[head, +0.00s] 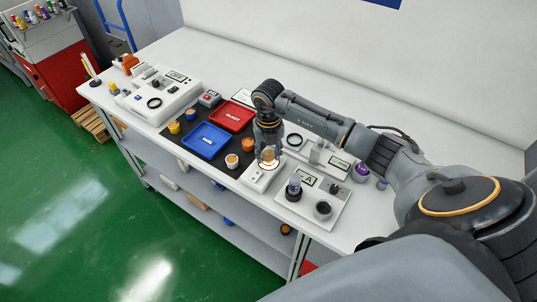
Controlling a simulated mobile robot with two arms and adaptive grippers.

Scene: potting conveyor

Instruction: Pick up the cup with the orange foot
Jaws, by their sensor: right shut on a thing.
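My right gripper (268,157) points down over a small white device with a pale round plate, near the front edge of the bench. It is shut on a small amber-orange cup (268,155), which the fingers partly cover. I cannot make out the cup's foot, nor whether it touches the plate. My left gripper is not in view.
A blue tray (187,146) and a red tray (250,110) lie on a black mat to the left. A device with a display (310,180) stands to the right. The back of the white bench (235,55) is clear.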

